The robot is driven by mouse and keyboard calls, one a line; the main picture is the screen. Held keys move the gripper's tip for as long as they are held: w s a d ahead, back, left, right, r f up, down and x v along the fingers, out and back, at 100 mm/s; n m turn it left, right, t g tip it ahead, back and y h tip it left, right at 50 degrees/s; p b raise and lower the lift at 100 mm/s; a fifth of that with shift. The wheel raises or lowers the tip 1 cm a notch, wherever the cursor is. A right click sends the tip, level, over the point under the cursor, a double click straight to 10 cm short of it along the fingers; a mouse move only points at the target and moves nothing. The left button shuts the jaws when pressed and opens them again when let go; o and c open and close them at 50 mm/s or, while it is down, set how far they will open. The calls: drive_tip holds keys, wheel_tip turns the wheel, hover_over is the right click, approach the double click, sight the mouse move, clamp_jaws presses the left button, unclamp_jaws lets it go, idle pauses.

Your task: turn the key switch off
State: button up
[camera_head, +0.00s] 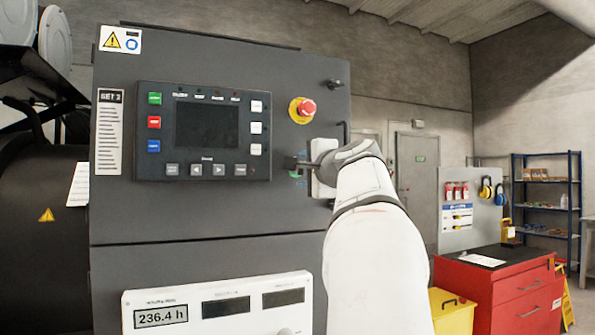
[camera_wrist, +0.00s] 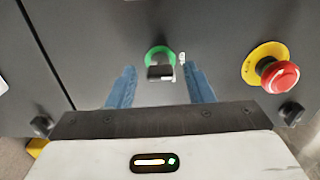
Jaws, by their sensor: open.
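The key switch (camera_wrist: 160,57) shows in the wrist view as a green round plate with a dark key or knob at its middle. My gripper (camera_wrist: 160,74) is open, with one blue finger on each side of the switch. Gaps show between the fingers and the key, so it is not gripped. In the head view my gripper (camera_head: 303,164) is at the right part of the dark control panel, below the red emergency stop. There my gripper and arm hide most of the switch, and only a bit of green shows. The key's exact turn is hard to tell.
The red emergency stop (camera_head: 303,109) on its yellow plate is close above the switch, and right of it in the wrist view (camera_wrist: 278,75). A screen module (camera_head: 207,130) with buttons is to the left. A red cabinet (camera_head: 500,285) stands at the right.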

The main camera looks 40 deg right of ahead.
drive_tip(key=b+v, duration=0.1)
drive_tip(key=v, duration=0.6)
drive_tip(key=shift+s, duration=0.25)
